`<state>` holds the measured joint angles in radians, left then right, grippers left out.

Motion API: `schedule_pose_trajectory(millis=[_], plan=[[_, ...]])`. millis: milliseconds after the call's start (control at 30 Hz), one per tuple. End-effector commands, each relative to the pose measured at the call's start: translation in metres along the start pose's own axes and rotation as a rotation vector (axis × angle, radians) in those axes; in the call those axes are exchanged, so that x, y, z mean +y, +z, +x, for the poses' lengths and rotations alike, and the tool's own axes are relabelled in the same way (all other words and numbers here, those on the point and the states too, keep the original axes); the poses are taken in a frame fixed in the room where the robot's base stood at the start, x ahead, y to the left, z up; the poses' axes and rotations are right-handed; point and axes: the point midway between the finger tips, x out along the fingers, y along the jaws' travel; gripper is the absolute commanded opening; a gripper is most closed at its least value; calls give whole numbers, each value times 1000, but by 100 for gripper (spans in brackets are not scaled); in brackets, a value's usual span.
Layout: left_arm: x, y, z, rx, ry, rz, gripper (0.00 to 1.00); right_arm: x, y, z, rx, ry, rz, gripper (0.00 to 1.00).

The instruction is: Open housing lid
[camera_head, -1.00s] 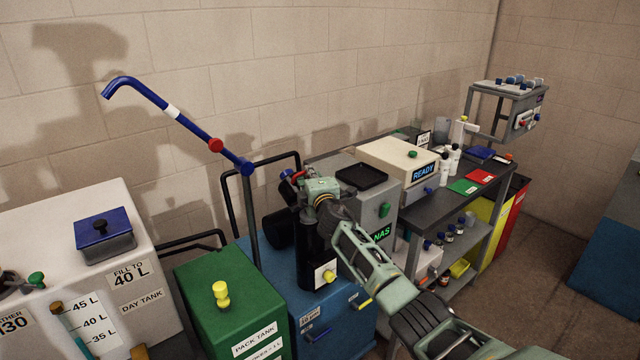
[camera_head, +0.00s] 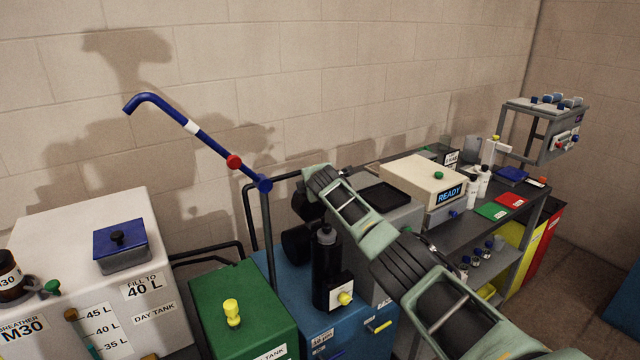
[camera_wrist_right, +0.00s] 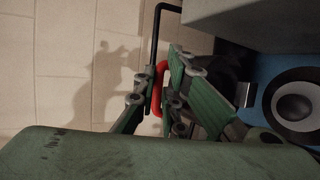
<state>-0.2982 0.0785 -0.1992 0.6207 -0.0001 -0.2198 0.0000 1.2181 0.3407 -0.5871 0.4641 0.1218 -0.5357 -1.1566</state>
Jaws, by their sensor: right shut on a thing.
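My right arm (camera_head: 405,255) comes in from the lower right in the head view and reaches over the blue unit towards the wall. Its fingers are hidden there behind the wrist. In the right wrist view, my right gripper (camera_wrist_right: 158,92) is shut on a red curved piece (camera_wrist_right: 157,85), close to a black pipe. What the red piece belongs to is hidden. A black upright cylinder (camera_head: 326,265), perhaps the housing, stands on the blue unit (camera_head: 290,290). It has a narrow dark top (camera_head: 326,232) and stands clear of the gripper. I cannot identify the lid for certain. My left gripper is not in view.
A blue pump handle (camera_head: 195,132) rises at left beside the green container (camera_head: 235,295). The white day tank (camera_head: 75,235) stands at far left. A grey workbench (camera_head: 440,230) with bottles and a READY device (camera_head: 418,180) is at right. Black pipes run along the wall.

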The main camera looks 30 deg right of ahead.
Motion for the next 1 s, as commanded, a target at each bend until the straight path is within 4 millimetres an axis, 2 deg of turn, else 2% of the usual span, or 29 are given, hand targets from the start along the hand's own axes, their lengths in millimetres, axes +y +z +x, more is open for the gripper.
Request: schedule_pose_trajectory(millis=[33, 933, 967, 1000], plan=[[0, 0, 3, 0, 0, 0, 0, 14, -10, -3, 16, 13, 10, 0], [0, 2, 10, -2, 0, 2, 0, 15, -14, -1, 15, -49, -13, 0], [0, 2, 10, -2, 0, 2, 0, 15, -14, -1, 15, -49, -13, 12], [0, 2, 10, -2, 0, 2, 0, 15, -14, -1, 15, -49, -14, 16]])
